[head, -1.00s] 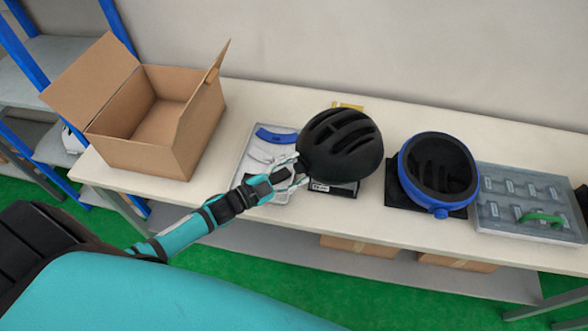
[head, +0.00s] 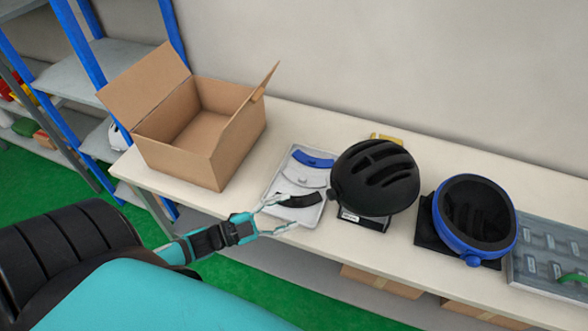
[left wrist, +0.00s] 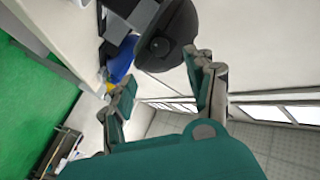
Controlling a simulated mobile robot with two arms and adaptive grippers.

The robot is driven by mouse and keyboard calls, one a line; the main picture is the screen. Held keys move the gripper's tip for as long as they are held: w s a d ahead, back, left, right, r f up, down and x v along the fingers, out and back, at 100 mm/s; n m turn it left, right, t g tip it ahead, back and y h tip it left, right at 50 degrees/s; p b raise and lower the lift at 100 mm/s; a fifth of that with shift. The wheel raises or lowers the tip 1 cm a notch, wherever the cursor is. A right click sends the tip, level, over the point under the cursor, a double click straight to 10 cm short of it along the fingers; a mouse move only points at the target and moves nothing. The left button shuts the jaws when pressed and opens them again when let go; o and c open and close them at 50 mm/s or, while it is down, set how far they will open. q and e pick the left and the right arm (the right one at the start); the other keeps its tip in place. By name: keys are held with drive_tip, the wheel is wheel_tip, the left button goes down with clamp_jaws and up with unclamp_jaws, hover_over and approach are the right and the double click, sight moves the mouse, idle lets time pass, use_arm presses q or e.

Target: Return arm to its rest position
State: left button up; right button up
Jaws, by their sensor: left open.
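My left gripper (head: 281,214) is open and empty in the head view, over the table's front edge by the tray. Its two fingers also show in the left wrist view (left wrist: 165,82), apart with nothing between them. A black helmet (head: 375,178) rests on a dark stand with a small label, to the right of my gripper and apart from it. The black helmet also shows at the top of the left wrist view (left wrist: 168,35). My right gripper is not in view.
A grey tray (head: 273,188) holds blue, white and black curved pads. An open cardboard box (head: 180,153) stands left on the table (head: 330,243). A blue-rimmed upturned helmet (head: 512,235) and a grey case (head: 545,245) stand right. Blue-framed shelves (head: 88,52) are at far left.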

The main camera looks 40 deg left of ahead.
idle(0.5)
use_arm(q)
drive_tip(key=s+d+n+g+y, duration=0.4)
drive_tip(key=s+n+g+y, duration=0.1)
drive_tip(key=s+n+g, duration=0.15)
drive_tip(key=s+d+n+g+y, duration=0.4)
drive_tip(key=s+n+g, duration=0.1)
drive_tip(key=s, duration=0.2)
wheel_tip(320, 180, down, 28)
drive_tip(key=s+g+b, duration=0.2)
drive_tip(key=b, duration=0.1)
drive_tip(key=s+a+f+b, duration=0.2)
drive_tip(key=s+a+f, duration=0.1)
drive_tip(key=s+f, duration=1.3)
wheel_tip(320, 180, down, 4)
drive_tip(key=shift+s+a+r+g+y+b, duration=0.1)
drive_tip(key=shift+s+a+g+y+b, duration=0.1)
drive_tip(key=shift+s+g+y+b, duration=0.15)
